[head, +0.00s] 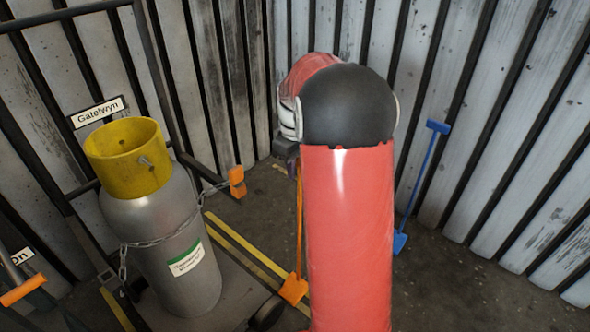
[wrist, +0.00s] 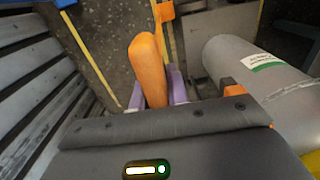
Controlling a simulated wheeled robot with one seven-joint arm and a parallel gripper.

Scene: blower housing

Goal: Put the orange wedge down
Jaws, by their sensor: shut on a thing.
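The orange wedge (wrist: 148,68) shows in the wrist view as a long, tapered piece with a rounded far end. My gripper (wrist: 157,92) is shut on it, with purple fingers on either side. The wedge appears held above the dark floor.
A grey gas cylinder (head: 165,250) with a yellow collar (head: 128,158) stands chained at left. An orange long-handled tool (head: 294,288) is close below my gripper. A blue one (head: 400,242) leans on the right wall. Dark floor (head: 440,285) at right is clear.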

